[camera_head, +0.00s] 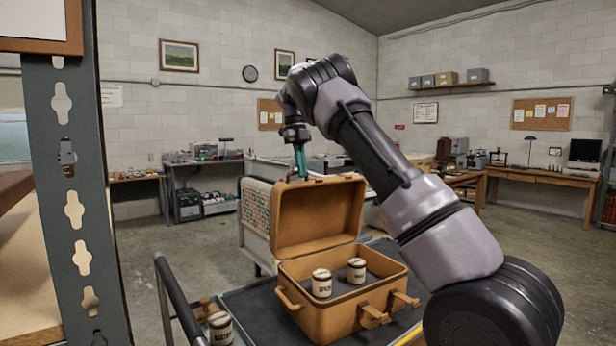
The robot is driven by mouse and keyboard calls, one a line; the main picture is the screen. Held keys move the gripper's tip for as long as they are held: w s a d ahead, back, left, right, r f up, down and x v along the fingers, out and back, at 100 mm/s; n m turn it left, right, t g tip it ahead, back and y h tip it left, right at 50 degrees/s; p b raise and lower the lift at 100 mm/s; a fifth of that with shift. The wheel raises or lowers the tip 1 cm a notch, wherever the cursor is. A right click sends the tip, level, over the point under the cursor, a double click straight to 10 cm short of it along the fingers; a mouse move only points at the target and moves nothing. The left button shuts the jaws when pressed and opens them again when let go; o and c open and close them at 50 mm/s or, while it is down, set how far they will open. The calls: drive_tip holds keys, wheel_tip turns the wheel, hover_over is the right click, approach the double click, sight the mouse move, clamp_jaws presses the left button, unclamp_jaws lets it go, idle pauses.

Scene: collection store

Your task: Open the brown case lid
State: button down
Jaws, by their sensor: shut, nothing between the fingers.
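The brown case (340,315) stands on a dark cart top, with its handle and latches on the near sides. Its lid (318,215) is raised, standing roughly upright at the back of the case. Two pale labelled jars, one on the left (321,284) and one on the right (356,270), stand inside the case. My gripper (302,176) is at the top edge of the lid, pointing down, with its greenish fingers shut and empty. I cannot tell whether the fingertips touch the lid or are just behind its edge.
The cart (262,308) has a dark rail (178,300) on its left, and another labelled jar (220,328) stands near its front left. A grey metal upright (72,200) fills the left side. Workbenches line the walls, and open floor (540,260) lies to the right.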

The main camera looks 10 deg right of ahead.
sight(297, 182)
drive_tip(key=shift+w+a+r, duration=0.1)
drive_tip(key=shift+w+a, duration=0.15)
drive_tip(key=shift+w, duration=0.45)
drive_tip(key=shift+w+a+f, duration=0.1)
drive_tip(key=shift+w+a, duration=0.2)
drive_tip(key=shift+w, duration=0.35)
drive_tip(key=shift+w+a+r, duration=0.1)
drive_tip(key=shift+w+a, duration=0.15)
drive_tip(key=shift+w, duration=0.45)
